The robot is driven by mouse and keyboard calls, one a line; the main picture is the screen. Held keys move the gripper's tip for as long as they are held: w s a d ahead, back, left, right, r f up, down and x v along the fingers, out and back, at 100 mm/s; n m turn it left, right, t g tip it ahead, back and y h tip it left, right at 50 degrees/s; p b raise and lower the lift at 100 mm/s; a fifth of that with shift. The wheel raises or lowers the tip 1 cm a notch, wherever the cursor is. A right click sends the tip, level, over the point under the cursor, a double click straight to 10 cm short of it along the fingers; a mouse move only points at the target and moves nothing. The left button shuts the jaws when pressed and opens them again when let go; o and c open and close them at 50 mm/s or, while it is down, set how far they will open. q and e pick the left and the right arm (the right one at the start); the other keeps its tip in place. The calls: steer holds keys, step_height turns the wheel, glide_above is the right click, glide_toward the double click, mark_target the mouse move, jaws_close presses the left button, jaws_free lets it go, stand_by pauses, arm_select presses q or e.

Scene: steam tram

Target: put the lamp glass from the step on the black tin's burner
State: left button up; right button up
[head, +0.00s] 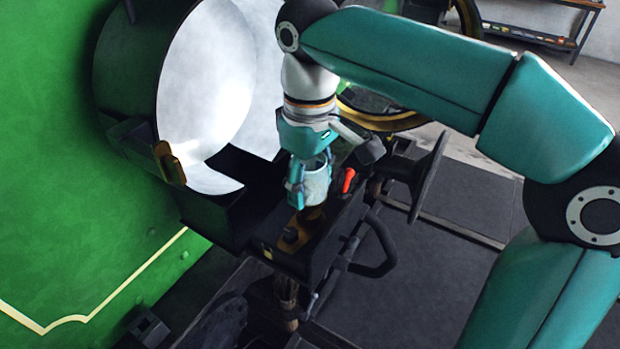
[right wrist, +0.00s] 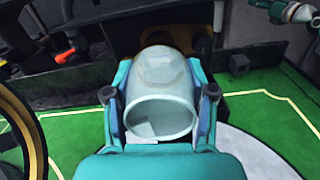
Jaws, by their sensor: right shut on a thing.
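My right gripper (head: 308,186) is shut on the pale, translucent lamp glass (head: 317,185). In the right wrist view the glass (right wrist: 162,90) sits between the two fingers, its wide open rim towards the camera. In the head view the glass is about upright, right above a small brown, burner-like part (head: 311,213) on a dark ledge. I cannot tell whether the glass touches that part. The black tin does not stand out clearly from the dark metal around it. My left gripper is out of view.
A red-orange handle (head: 348,180) stands close to the right of the glass. A large open round door (head: 205,95) with a pale inner face is to the left, by the green tram side (head: 50,170). A dark disc (head: 428,178) and bent handrail (head: 385,250) are to the right.

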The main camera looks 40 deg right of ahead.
steer(key=shift+f+b, duration=1.15)
steer(key=shift+f, duration=0.4)
stand_by(0.4)
steer(key=shift+f+b, duration=0.65)
steer(key=shift+f, duration=0.45)
stand_by(0.5)
steer(key=o, duration=1.3)
steer(key=shift+c, duration=0.2)
steer(key=shift+r, duration=3.9)
